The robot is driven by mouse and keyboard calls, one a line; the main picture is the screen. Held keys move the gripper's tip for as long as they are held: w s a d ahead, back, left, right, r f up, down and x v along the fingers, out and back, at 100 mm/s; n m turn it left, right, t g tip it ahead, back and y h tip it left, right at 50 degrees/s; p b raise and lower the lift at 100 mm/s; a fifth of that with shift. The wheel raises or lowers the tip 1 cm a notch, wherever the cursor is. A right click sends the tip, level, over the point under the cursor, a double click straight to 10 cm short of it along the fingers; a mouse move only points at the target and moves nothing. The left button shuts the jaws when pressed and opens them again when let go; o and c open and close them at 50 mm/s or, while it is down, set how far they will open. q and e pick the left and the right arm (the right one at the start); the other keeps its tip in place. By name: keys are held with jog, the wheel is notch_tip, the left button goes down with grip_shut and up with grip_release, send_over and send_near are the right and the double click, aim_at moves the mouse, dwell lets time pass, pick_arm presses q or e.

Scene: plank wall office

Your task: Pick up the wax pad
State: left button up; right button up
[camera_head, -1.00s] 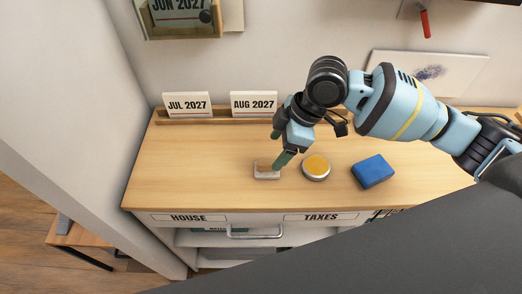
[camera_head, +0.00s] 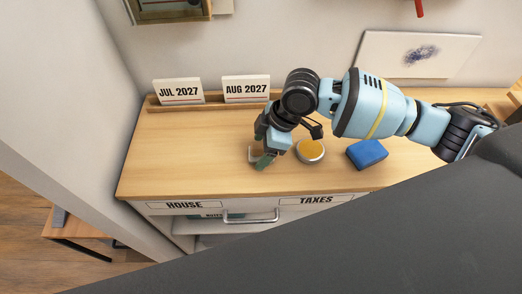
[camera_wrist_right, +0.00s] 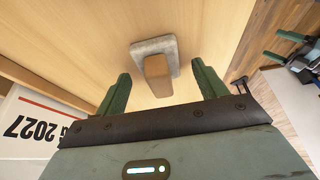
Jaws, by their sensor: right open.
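My right gripper (camera_head: 266,161) is open and low over the desk. In the right wrist view its two green fingertips (camera_wrist_right: 161,85) are spread, with a small block between them, nearer the upper end. That block has a grey base (camera_wrist_right: 147,46) and a brown wooden handle (camera_wrist_right: 157,76); in the head view the gripper hides most of it. A round tin with a yellow-orange filling (camera_head: 311,149) stands just right of the gripper. I cannot tell for sure which of these two is the wax pad. My left gripper is out of view.
A blue block (camera_head: 367,154) lies right of the tin. Calendar cards (camera_head: 246,89) stand in a wooden rail at the back of the desk (camera_head: 180,160). The desk's left part is clear.

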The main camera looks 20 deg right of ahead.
jog(key=shift+a+f, duration=0.1)
jog(key=shift+f, duration=0.2)
jog(key=shift+c, duration=0.3)
jog(key=c, duration=1)
jog(key=shift+r, duration=0.15)
